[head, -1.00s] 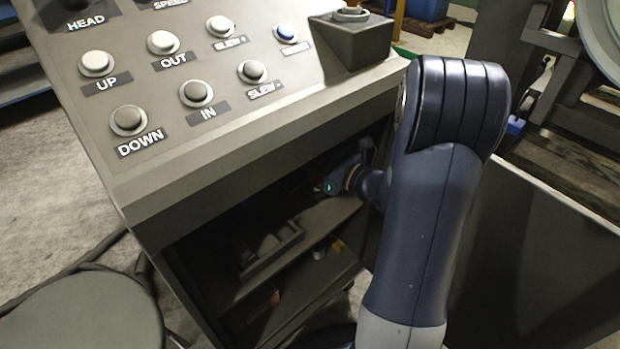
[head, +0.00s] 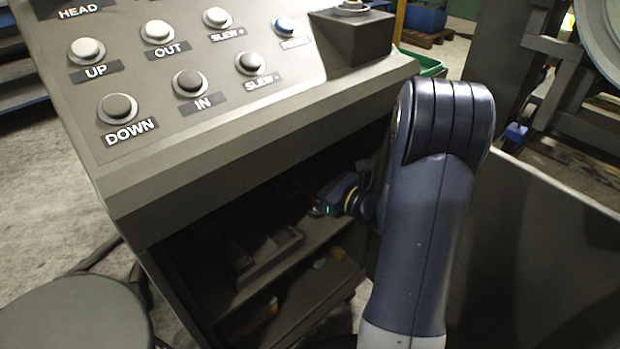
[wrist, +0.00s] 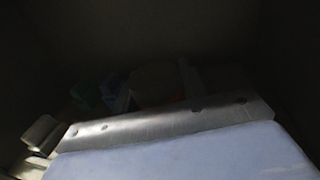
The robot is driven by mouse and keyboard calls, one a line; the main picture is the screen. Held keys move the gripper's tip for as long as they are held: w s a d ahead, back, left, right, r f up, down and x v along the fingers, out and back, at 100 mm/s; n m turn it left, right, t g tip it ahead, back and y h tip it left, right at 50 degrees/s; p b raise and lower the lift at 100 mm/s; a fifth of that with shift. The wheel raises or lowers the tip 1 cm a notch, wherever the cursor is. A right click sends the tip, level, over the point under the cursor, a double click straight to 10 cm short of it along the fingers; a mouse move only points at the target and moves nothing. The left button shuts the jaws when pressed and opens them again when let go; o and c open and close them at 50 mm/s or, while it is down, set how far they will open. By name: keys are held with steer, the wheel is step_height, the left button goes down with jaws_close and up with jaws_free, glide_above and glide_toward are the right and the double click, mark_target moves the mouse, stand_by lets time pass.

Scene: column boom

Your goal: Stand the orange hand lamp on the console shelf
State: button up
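The console shelf (head: 322,232) is the upper board inside the dark open front of the grey console. My gripper (head: 317,208) reaches into this opening, just above the shelf's right part. Its fingers are mostly lost in shadow, and I cannot see whether they are open or shut. A small reddish patch shows at its tip, too dim to name as the orange hand lamp. In the wrist view a pale surface and a metal strip fill the bottom, with dim shapes (wrist: 150,85) beyond. I cannot clearly make out the lamp in either view.
A dark tray (head: 268,262) takes up the shelf's left part. A lower shelf (head: 315,295) holds small orange or yellowish items (head: 338,253). The button panel (head: 185,90) overhangs the opening. A round stool (head: 75,315) stands at the front left, and a flat grey panel (head: 540,250) at right.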

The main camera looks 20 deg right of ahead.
steer(key=o, duration=0.4)
steer(key=shift+r, duration=0.15)
steer(key=shift+s+d+r, duration=0.1)
steer(key=shift+d, duration=0.05)
steer(key=p+v, duration=0.3)
steer(key=v, duration=0.8)
steer(key=shift+s+d, duration=0.2)
steer(key=shift+s, duration=0.1)
steer(key=shift+a, duration=0.1)
